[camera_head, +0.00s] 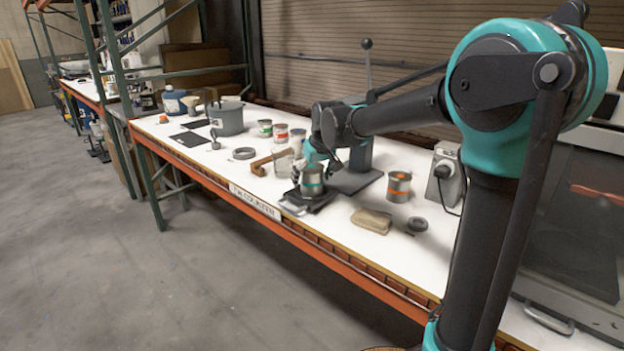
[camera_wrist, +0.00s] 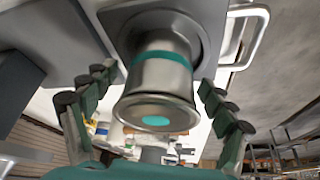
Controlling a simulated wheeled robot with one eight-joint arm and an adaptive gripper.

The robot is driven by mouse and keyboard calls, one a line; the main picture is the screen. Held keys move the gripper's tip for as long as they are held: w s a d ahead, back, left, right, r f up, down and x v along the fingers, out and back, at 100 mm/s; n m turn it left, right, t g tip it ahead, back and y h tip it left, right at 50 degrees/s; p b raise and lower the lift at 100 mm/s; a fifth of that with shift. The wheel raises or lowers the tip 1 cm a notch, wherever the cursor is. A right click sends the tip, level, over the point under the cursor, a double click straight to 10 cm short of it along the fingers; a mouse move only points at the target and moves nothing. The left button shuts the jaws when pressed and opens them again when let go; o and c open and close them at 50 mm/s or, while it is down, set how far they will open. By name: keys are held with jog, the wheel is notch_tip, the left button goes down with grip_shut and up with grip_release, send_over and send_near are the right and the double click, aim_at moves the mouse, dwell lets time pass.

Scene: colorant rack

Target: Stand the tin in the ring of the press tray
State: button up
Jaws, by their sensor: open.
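The tin (camera_head: 312,182) is a silver can with a teal band, and it stands upright on the dark press tray (camera_head: 322,205). In the wrist view the tin (camera_wrist: 158,78) shows its lid with a teal spot towards me. There its base sits inside a round rim on the square tray (camera_wrist: 118,22), and it looks seated in the ring, though the far side is hidden. My gripper (camera_wrist: 155,80) is open, with one finger on each side of the tin and a gap at both sides. In the head view my gripper (camera_head: 316,160) is just above and around the tin's upper part.
The press column (camera_head: 360,158) with its lever stands behind the tray. An orange-banded can (camera_head: 398,186), a tan block (camera_head: 371,220) and a dark roll (camera_head: 417,224) lie to the right. A wooden piece (camera_head: 268,162) and clear cup (camera_head: 284,164) are left. The tray handle (camera_head: 292,208) faces the bench edge.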

jog(key=v, duration=1.2)
jog(key=shift+c, duration=0.4)
dwell(0.6)
